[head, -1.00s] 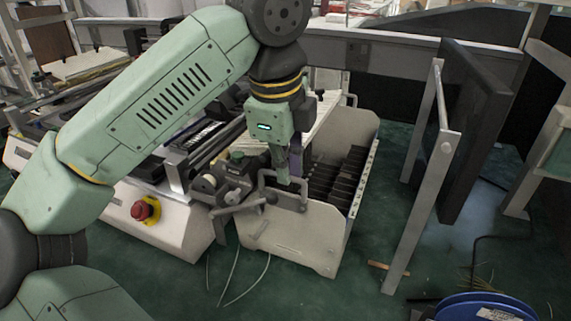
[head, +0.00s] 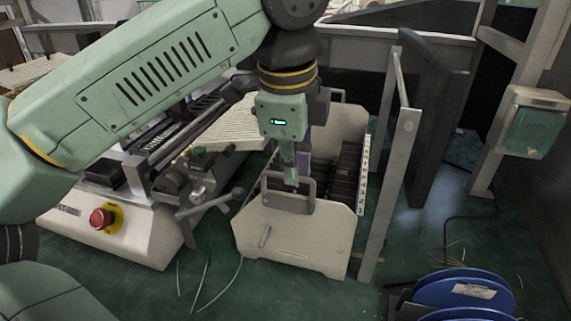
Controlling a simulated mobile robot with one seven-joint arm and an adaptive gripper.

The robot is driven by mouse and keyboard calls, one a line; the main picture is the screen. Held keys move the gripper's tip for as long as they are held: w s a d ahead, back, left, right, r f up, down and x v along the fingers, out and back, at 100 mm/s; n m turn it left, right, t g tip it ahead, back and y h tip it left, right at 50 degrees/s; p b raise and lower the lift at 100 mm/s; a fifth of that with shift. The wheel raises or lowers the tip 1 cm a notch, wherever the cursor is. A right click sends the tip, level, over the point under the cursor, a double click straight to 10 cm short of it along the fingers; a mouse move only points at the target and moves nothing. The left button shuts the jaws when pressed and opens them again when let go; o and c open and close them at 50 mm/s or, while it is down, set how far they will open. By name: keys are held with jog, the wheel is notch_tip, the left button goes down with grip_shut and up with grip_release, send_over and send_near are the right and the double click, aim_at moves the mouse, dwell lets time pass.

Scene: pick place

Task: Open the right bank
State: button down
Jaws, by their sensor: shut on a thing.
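The right bank (head: 300,245) is a pale, box-like unit with a grey handle (head: 312,188) on top of its front panel and dark slots behind. It stands right of the white machine (head: 135,228), and a wedge of green floor shows between their front ends. My gripper (head: 291,182) points down at the handle and is shut on it. The fingertips partly cover the handle, so the exact grip is hard to see. My arm hides part of the machine behind.
A red emergency button (head: 101,218) sits on the machine's front. A metal frame post (head: 388,180) stands close on the bank's right. Blue spools (head: 462,292) lie at the lower right. Thin cables trail on the floor in front. Some green floor is free before the bank.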

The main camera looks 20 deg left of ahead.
jog(key=c, duration=1.7)
grip_release()
jog(key=shift+a, duration=0.1)
